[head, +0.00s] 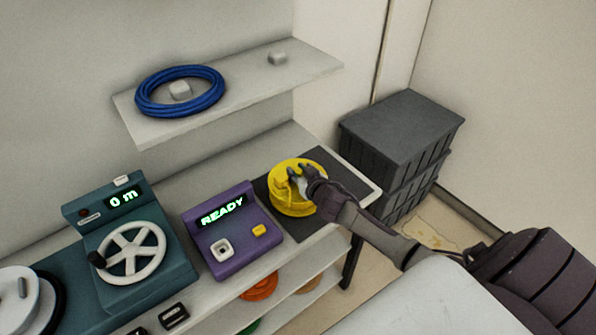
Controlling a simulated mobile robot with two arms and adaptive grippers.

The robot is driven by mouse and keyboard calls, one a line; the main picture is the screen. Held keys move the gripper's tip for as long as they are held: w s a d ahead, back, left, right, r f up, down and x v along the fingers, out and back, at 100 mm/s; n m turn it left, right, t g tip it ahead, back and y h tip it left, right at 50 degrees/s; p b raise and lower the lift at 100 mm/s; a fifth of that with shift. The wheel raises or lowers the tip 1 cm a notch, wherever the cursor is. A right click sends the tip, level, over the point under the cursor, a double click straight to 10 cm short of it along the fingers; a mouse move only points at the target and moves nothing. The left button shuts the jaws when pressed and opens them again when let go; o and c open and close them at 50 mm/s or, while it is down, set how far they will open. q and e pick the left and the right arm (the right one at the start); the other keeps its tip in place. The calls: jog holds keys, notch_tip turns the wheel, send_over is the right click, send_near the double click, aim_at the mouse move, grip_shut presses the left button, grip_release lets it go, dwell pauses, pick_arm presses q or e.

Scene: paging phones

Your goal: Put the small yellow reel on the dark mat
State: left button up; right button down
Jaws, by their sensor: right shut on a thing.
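The small yellow reel (290,203) is at the right end of the bench, over the dark mat (338,172). My right gripper (297,181) is shut on the yellow reel, reaching in from the right. The reel covers the middle of the mat. I cannot tell from this angle whether its underside touches the mat. My left gripper is not in the head view.
A purple box reading READY (232,229) stands just left of the mat. A teal machine with a white handwheel (131,252) is further left. A shelf (240,97) with a blue coil (180,91) hangs above. Dark crates (402,128) stand beyond the bench's right end.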

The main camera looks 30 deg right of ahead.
jog(key=c, duration=0.9)
grip_release()
jog(key=shift+f, duration=0.1)
jog(key=b+v, duration=0.1)
jog(key=v, duration=1.1)
